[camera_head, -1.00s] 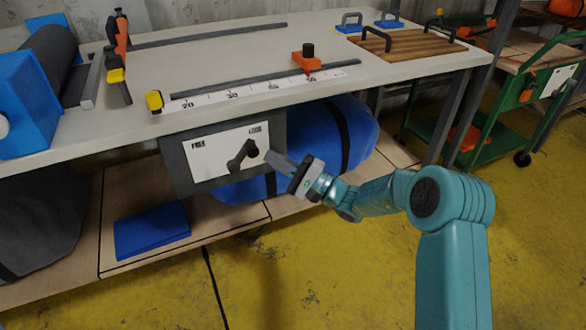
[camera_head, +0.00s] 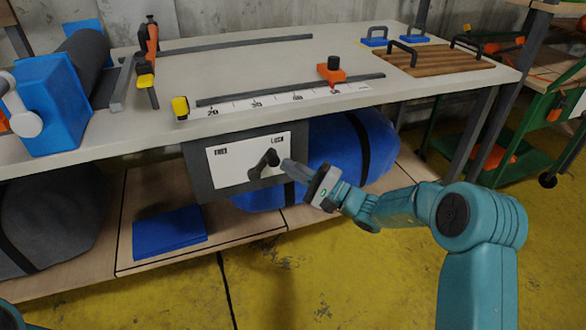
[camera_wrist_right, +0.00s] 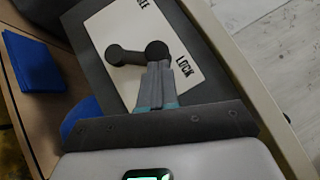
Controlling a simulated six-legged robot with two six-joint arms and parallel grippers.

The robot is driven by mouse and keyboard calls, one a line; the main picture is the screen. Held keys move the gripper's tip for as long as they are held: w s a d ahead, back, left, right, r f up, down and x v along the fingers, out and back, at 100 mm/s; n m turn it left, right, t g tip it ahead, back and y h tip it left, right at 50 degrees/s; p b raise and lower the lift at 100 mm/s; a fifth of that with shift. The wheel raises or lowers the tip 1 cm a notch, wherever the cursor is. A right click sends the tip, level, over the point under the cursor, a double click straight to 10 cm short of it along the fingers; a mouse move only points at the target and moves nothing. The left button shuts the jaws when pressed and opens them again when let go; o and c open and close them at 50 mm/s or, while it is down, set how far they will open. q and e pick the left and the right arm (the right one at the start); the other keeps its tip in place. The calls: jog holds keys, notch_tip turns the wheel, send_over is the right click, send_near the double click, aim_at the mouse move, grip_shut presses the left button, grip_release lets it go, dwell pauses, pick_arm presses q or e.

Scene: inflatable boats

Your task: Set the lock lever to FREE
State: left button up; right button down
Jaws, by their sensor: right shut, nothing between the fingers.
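The lock lever (camera_head: 263,165) is a short black handle on a white plate (camera_head: 232,168) under the bench. The plate reads FREE at the left and LOCK at the right. The lever tilts up and right from its lower round end, toward LOCK. It also shows in the right wrist view (camera_wrist_right: 136,54). My right gripper (camera_head: 286,165) is shut and empty, with its fingertips just right of the lever's upper knob. In the right wrist view the fingertips (camera_wrist_right: 158,66) overlap the knob's edge; I cannot tell whether they touch. My left gripper is out of view.
The workbench (camera_head: 225,60) overhangs the plate. An orange slider (camera_head: 332,72) sits on the bench. The yellow floor in front is open.

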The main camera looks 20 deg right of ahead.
aim_at(278, 158)
jog(key=shift+r, duration=0.2)
jog(key=shift+a+r+n+g+h+p, duration=0.15)
jog(key=shift+a+r+n+g+h, duration=0.15)
jog(key=shift+r+n+g, duration=0.3)
jog(key=shift+a+r+n+g+h+p, duration=0.2)
jog(key=shift+a+r+n+g, duration=0.15)
jog(key=shift+n, duration=0.35)
jog(key=a+r+n+g+h, duration=0.1)
jog(key=a+n, duration=0.1)
jog(key=shift+s+a+r+n+g+h, duration=0.1)
jog(key=shift+r+n+g+h, duration=0.2)
jog(key=shift+r+g+h, duration=0.1)
jog(key=shift+a+r+n+g+h, duration=0.3)
jog(key=shift+a+n+h, duration=0.2)
jog(key=shift+a+h, duration=0.2)
jog(key=shift+a+r+n+h+p, duration=0.35)
jog(key=shift+a+n+h, duration=0.15)
jog(key=shift+a+h, duration=0.15)
jog(key=a+h+p, duration=0.1)
jog(key=a+n+g, duration=0.1)
jog(key=a+n+h+p, duration=0.1)
jog(key=a, duration=0.1)
jog(key=shift+f+h+p, duration=0.25)
jog(key=shift+h+p, duration=0.1)
jog(key=shift+s+a, duration=0.1)
